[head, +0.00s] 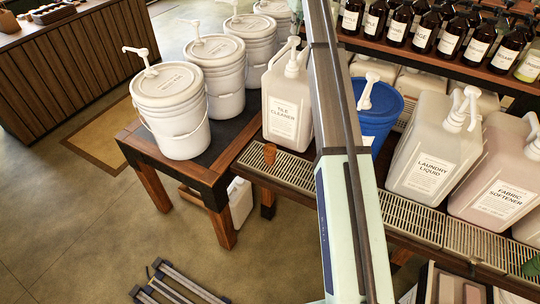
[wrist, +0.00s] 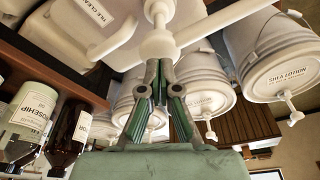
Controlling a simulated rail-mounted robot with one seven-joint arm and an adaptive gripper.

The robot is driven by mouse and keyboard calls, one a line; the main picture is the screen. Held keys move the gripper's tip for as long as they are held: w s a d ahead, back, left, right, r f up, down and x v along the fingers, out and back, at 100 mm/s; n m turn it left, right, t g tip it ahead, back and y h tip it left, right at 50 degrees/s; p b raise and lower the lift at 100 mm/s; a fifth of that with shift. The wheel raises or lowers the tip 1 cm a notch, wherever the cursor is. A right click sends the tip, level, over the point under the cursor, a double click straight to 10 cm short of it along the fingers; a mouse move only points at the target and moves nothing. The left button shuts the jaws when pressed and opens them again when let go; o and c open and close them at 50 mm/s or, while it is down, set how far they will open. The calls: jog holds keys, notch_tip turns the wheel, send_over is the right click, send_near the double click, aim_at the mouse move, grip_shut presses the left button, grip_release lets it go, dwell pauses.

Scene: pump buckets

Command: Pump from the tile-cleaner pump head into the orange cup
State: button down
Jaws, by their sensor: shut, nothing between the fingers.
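The tile-cleaner container (head: 288,110) is a white jug with a printed label, standing at the left end of the slatted counter. Its white pump head (head: 293,57) is on top, with the spout toward the left. The small orange cup (head: 270,153) stands on the metal grate in front of the jug; I do not see it in the wrist view. In the wrist view my gripper (wrist: 158,66) is shut and empty, with its fingertips close to the white pump head (wrist: 158,45). I cannot tell whether they touch. In the head view my gripper is not visible.
Several white pump buckets (head: 170,110) stand on a table at the left. A blue bucket (head: 377,115), a laundry-liquid jug (head: 432,150) and a fabric-softener jug (head: 495,180) stand to the right. Brown bottles (head: 452,38) line a shelf behind. The grate (head: 415,218) has bare stretches.

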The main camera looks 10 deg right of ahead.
aim_at(294, 46)
jog(key=shift+f, duration=1)
jog(key=shift+s+f+b, duration=0.15)
jog(key=shift+f+b, duration=0.8)
jog(key=shift+f, duration=1.65)
jog(key=shift+r, duration=0.15)
jog(key=shift+r+p, duration=1.35)
jog(key=shift+r, duration=1.95)
jog(key=shift+f, duration=0.15)
